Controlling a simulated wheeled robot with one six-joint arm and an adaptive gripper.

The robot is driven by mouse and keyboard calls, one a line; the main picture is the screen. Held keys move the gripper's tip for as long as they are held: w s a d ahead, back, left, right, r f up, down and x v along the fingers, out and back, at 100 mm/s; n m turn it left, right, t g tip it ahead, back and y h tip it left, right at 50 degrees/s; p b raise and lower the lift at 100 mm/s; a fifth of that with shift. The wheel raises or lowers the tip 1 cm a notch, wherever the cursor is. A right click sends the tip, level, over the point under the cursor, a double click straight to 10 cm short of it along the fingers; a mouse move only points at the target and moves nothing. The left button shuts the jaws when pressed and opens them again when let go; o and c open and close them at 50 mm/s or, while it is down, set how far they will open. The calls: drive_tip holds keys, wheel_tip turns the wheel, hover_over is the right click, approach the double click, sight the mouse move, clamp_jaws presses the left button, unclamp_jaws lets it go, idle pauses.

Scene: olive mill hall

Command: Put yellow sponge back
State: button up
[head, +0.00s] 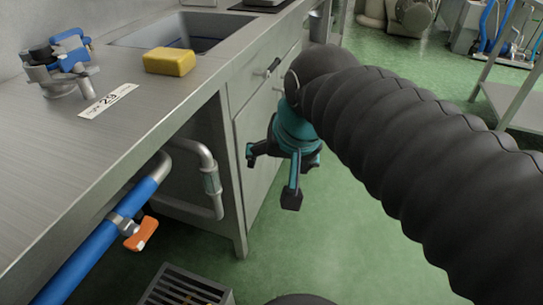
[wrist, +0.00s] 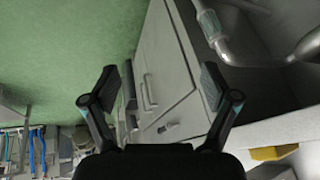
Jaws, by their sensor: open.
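The yellow sponge (head: 170,61) lies flat on the steel counter (head: 60,150), just in front of the sink (head: 180,32) and near the counter's front edge. It also shows as a yellow shape in the wrist view (wrist: 272,152) at the lower right. My gripper (head: 272,176) hangs in front of the cabinet, to the right of the sponge and below the counter top. Its fingers are spread and empty in the wrist view (wrist: 160,88), apart from the sponge.
A blue-handled metal fitting (head: 62,65) and a white label marked 29 (head: 108,100) are on the counter at left. Below are a blue pipe with an orange valve handle (head: 140,234) and a floor grate (head: 185,288). Green floor (head: 350,230) is open at right.

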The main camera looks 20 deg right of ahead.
drive_tip(key=s+d+f+n, duration=0.1)
drive_tip(key=s+f+n, duration=0.2)
drive_tip(key=f, duration=0.3)
drive_tip(key=shift+s+n, duration=0.4)
drive_tip(key=shift+s, duration=0.1)
drive_tip(key=shift+d, duration=0.1)
idle(0.5)
